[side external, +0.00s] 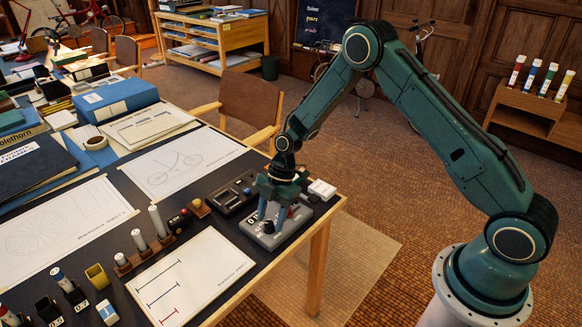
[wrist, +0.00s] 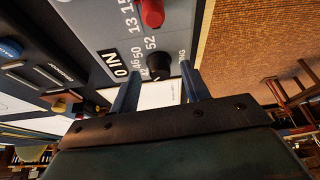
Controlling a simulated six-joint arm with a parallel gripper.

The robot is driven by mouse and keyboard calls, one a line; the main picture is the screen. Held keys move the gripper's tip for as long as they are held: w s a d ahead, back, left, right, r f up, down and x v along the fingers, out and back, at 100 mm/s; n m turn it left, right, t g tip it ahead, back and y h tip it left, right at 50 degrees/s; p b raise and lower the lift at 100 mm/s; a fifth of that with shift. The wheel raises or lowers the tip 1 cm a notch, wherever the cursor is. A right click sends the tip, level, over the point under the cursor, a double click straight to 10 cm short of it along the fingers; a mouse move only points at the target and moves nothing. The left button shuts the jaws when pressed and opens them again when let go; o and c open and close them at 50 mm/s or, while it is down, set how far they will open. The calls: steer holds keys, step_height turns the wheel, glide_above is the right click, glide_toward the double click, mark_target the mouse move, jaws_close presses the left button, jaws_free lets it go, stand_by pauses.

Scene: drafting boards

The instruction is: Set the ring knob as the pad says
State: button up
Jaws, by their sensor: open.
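The grey control box (side external: 258,237) stands at the right edge of the dark table. Its black ring knob (wrist: 160,64) has the numbers 42, 46, 50 and 52 printed near it and a partly hidden label ending in "NG". My gripper (side external: 271,218) points down over the box, also seen in the wrist view (wrist: 162,72). It is open, with one finger on each side of the black knob; contact cannot be told. The knob's pointer setting is unclear. A small white pad (side external: 322,188) lies behind the box; its writing is too small to read.
A red knob (wrist: 152,12), marked 13 and 15, sits on the same box near the black one. A dark device (side external: 233,198) lies to the left. A white sheet with blue and red lines (side external: 205,262) lies in front. The floor is clear to the right.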

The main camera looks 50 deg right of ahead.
steer(key=shift+a+f, duration=0.1)
steer(key=shift+f, duration=0.1)
steer(key=c, duration=1)
